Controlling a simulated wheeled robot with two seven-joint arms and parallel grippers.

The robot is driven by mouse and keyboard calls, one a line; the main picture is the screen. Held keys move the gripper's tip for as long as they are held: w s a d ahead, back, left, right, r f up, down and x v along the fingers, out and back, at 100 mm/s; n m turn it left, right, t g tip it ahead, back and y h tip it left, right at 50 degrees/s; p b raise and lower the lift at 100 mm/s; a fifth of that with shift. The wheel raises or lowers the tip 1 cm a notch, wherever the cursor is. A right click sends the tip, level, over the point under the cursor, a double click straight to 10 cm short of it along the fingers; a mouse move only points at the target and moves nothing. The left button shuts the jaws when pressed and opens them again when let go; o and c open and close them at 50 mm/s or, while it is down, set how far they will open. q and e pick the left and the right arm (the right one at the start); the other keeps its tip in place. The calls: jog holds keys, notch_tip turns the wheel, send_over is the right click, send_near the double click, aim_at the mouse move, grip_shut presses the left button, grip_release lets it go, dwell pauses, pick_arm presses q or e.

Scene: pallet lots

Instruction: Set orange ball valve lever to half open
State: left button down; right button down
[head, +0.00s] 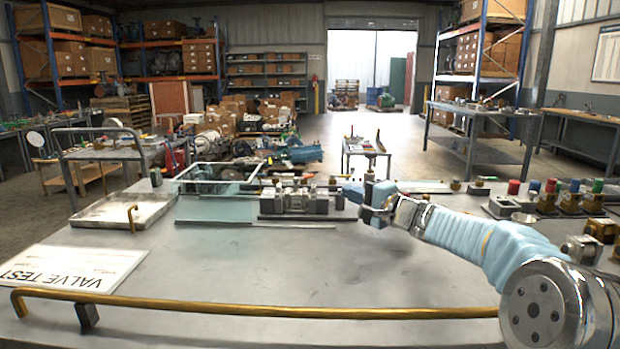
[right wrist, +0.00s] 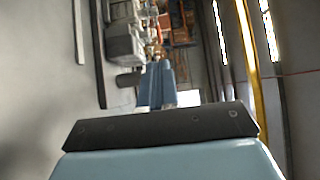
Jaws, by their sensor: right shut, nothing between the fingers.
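A row of grey metal valve bodies (head: 298,202) sits on a dark rail across the bench, with small upright parts behind it. My right gripper (head: 368,184) is shut and empty at the right end of this row. I cannot tell whether it touches anything. In the right wrist view its blue fingers (right wrist: 158,84) are together, with a grey metal block (right wrist: 122,44) and a dark cylinder (right wrist: 129,79) just to their left. I cannot make out an orange valve lever for certain; the gripper may hide it. My left gripper is not in view.
The bench (head: 270,265) is clear in front of the valves. A brass rail (head: 270,310) runs along its near edge. A shallow tray (head: 97,212) and a "VALVE TEST" sheet (head: 72,268) lie at left. Several coloured-capped fittings (head: 550,197) stand at right.

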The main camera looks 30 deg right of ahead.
aim_at(310, 176)
jog(key=w, duration=0.4)
jog(key=w+a, duration=0.1)
jog(key=w, duration=0.3)
jog(key=w+a, duration=0.1)
jog(key=w, duration=0.3)
jog(key=shift+w+a, duration=0.1)
jog(key=shift+w, duration=0.1)
